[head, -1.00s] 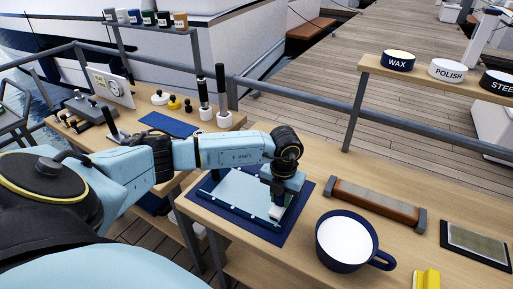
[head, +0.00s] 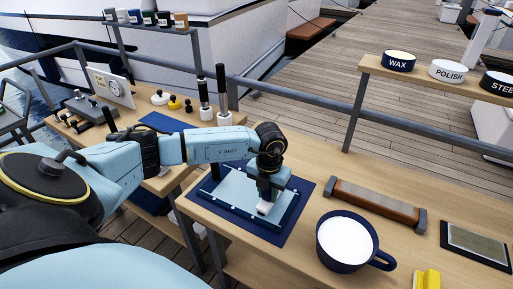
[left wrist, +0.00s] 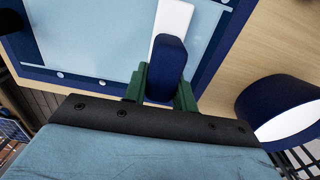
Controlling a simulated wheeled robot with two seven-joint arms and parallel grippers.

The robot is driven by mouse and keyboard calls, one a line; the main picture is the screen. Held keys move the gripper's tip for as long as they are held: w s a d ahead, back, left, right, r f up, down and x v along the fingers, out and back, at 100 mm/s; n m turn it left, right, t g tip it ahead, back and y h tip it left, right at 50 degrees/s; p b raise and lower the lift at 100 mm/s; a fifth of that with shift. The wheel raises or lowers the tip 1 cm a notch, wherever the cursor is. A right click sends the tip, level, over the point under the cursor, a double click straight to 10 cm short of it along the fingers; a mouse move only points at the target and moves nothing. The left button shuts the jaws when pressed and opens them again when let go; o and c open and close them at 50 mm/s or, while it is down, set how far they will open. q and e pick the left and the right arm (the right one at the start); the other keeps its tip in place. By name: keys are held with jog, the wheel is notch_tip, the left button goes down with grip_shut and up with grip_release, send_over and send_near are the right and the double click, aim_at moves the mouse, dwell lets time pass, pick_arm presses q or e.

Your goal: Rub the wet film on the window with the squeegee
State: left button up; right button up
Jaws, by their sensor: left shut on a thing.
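The window (head: 232,188) is a pale blue pane in a dark frame, lying flat on a dark blue mat (head: 277,235) on the wooden bench. Its pane also fills the upper left of the left wrist view (left wrist: 95,38). My left gripper (head: 267,192) is over the right part of the pane. In the left wrist view its green fingers (left wrist: 162,92) are shut on the blue handle of the squeegee (left wrist: 167,62). The squeegee's white part (head: 264,208) is at the pane near its front right; I cannot tell whether it touches. The wet film is not clearly distinguishable. My right gripper is out of view.
A blue mug (head: 337,262) with white contents stands right of the mat. A wooden bar with grey ends (head: 376,205), a framed plate (head: 476,243) and a yellow object (head: 427,280) lie farther right. A rail (head: 300,100) runs behind the bench. Tins stand on a shelf (head: 432,84).

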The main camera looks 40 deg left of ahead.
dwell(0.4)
pick_arm(q)
jog(key=shift+s+a, duration=0.3)
jog(key=shift+a, duration=0.65)
jog(key=shift+s+a, duration=0.25)
jog(key=shift+a, duration=0.7)
jog(key=shift+r, duration=0.2)
jog(key=shift+r+p, duration=0.55)
jog(key=shift+r, duration=0.05)
jog(key=shift+r+p, duration=1.2)
jog(key=shift+r, duration=0.35)
jog(key=shift+r, duration=0.1)
